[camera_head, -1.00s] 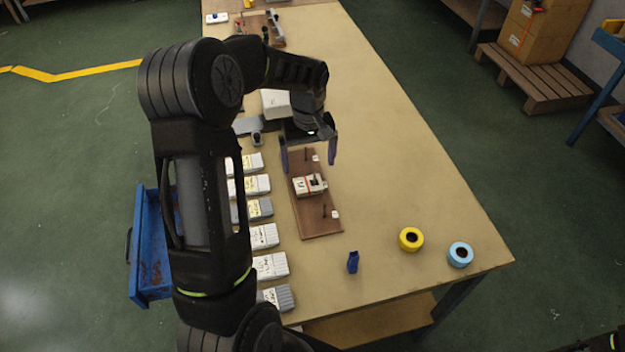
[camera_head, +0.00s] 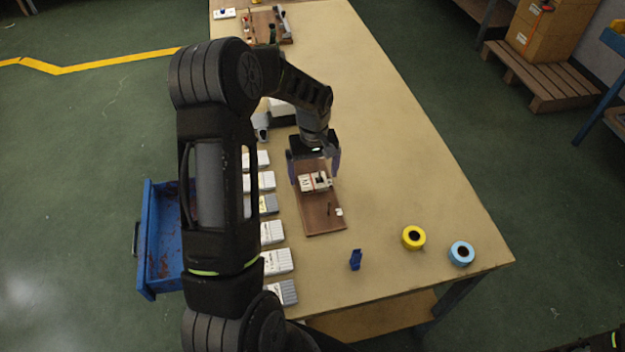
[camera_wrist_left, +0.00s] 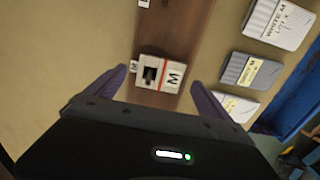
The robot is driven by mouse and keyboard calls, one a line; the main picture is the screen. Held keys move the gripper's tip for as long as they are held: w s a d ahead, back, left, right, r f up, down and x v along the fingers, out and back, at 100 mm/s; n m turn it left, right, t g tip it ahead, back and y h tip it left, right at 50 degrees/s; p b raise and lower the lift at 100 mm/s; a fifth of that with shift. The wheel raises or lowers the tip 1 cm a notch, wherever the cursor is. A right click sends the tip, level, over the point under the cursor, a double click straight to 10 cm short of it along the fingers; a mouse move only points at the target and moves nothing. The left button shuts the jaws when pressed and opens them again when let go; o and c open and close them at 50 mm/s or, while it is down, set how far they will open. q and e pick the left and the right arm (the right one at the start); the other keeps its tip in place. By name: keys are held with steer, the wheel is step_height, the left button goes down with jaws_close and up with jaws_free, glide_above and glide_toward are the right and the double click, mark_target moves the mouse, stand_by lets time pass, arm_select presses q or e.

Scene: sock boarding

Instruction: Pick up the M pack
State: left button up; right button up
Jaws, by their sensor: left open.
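The M pack (camera_wrist_left: 173,75) is a small whitish pack with a black "M" label and a red band. It lies on a brown wooden board (camera_wrist_left: 185,28) on the table. In the head view the pack (camera_head: 314,182) sits near the middle of the board (camera_head: 322,220). My left gripper (camera_head: 315,177) is open above the pack, its two purple fingers on either side. In the left wrist view the fingers of this gripper (camera_wrist_left: 160,82) stand apart, with the pack between and slightly beyond their tips. I see no contact.
A column of white and grey packs (camera_head: 272,232) lies left of the board. A blue clip-like piece (camera_head: 355,260), a yellow tape roll (camera_head: 413,238) and a light-blue one (camera_head: 461,253) are at the near right. A blue drawer (camera_head: 160,240) sticks out left.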

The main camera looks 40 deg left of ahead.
mark_target(313, 183)
arm_select(q)
step_height(313, 183, down, 2)
steer(key=shift+f, duration=0.15)
steer(key=shift+c, duration=0.4)
steer(key=c, duration=1.4)
